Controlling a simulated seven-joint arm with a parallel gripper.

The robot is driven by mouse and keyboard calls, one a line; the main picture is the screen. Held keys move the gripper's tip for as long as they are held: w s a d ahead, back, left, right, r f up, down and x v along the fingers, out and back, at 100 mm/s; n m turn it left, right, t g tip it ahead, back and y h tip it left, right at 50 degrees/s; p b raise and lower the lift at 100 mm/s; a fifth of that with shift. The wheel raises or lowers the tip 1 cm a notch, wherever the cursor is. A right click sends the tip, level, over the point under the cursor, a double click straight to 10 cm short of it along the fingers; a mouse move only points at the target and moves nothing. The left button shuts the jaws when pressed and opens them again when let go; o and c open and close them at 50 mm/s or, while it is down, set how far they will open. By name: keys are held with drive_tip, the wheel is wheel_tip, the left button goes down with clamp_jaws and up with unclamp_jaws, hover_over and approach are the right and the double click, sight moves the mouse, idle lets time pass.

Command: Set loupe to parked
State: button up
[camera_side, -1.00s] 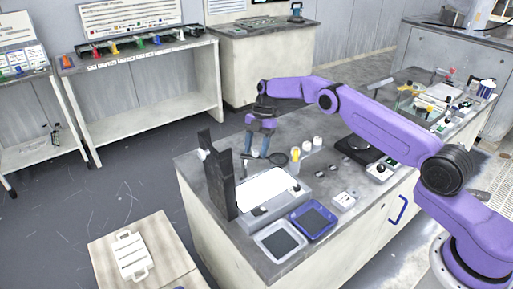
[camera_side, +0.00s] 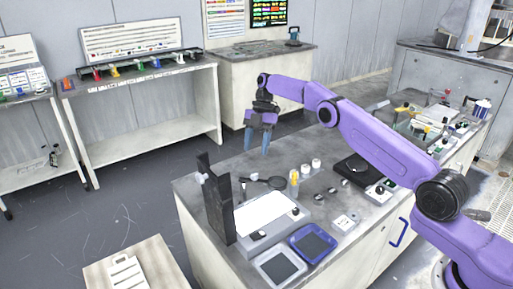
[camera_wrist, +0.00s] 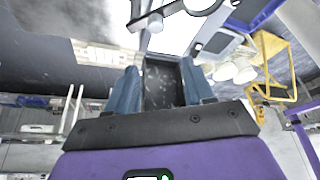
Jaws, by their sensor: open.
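The loupe (camera_side: 277,183) is a dark round ring on a short arm, low over the bench, behind the bright white panel. The arm reaches left toward a thin upright pin (camera_side: 243,188). In the wrist view a ring on a jointed arm, apparently the loupe (camera_wrist: 157,18), shows at the top edge, partly cut off. My gripper (camera_side: 258,147) is open and empty, above and behind the loupe in the side view, clear of it. Its two blue fingers also show in the wrist view (camera_wrist: 160,85), spread apart with nothing between them. No parked mark is readable.
A tall black upright (camera_side: 217,205) stands at the bench's left end beside the white panel (camera_side: 259,213). A yellow stand (camera_side: 294,183), white pots (camera_side: 310,166) and a black platen (camera_side: 357,168) are to the right. Blue (camera_side: 334,241) and grey trays (camera_side: 277,268) lie in front.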

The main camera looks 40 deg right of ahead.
drive_tip(key=c, duration=0.6)
drive_tip(key=shift+w+a+f, duration=0.1)
drive_tip(key=shift+a, duration=0.25)
clamp_jaws()
drive_tip(key=s+a+f+m+t, duration=0.3)
drive_tip(key=a+f+m+t, duration=0.15)
drive_tip(key=a+m, duration=0.4)
drive_tip(key=s+d+m+t+h, duration=0.2)
drive_tip(key=s+d+m+t, duration=0.15)
drive_tip(key=s, duration=0.45)
drive_tip(key=s+d+m+t+h, duration=0.2)
drive_tip(key=s+m+h, duration=0.15)
drive_tip(key=s, duration=0.45)
drive_tip(key=shift+m+y, duration=0.35)
drive_tip(key=x, duration=0.9)
drive_tip(key=shift+s, duration=0.1)
drive_tip(key=shift+w+d, duration=0.75)
drive_tip(key=shift+w, duration=0.1)
drive_tip(key=shift+w+d, duration=0.6)
drive_tip(key=shift+d, duration=0.05)
